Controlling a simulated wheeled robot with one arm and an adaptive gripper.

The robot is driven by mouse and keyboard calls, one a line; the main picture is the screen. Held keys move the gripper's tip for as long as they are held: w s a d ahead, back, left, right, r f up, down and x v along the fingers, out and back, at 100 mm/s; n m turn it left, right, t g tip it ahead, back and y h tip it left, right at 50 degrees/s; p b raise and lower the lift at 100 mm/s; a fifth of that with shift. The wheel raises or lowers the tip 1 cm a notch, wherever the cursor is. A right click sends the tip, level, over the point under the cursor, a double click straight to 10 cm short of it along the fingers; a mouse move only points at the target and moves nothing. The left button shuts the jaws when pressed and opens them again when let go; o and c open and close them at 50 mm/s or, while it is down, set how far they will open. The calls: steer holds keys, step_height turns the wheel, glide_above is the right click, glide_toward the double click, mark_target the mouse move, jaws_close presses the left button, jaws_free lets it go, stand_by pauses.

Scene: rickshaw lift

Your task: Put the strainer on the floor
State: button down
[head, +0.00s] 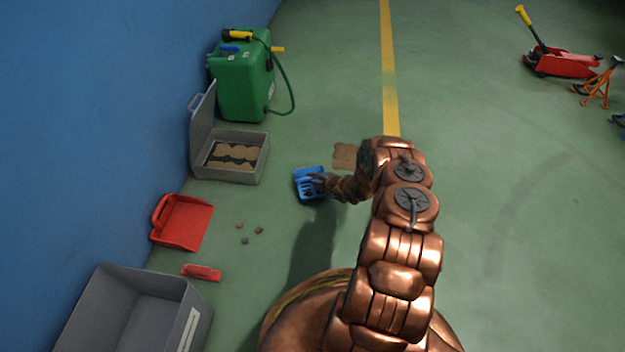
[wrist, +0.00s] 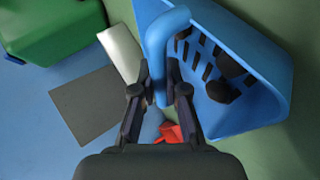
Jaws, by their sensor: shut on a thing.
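The strainer (head: 308,184) is a blue slotted scoop with a loop-like handle. In the wrist view the strainer (wrist: 262,92) fills the upper right, with a few dark lumps showing inside it. My gripper (wrist: 160,84) is shut on its blue handle. In the head view my gripper (head: 324,182) reaches the strainer from the right, and its fingers are small and partly merged with the arm. The green floor (head: 480,190) lies around and below the strainer. I cannot tell whether the strainer touches the floor or hangs above it.
An open grey case (head: 258,165) with brown pieces stands left of the strainer. A green tank (head: 242,85) is behind it. A brown patch (head: 345,156) lies nearby. A red dustpan (head: 182,224), a red brush (head: 201,272) and a grey bin (head: 190,318) line the left.

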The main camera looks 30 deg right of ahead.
steer(key=c, duration=1.2)
jaws_free()
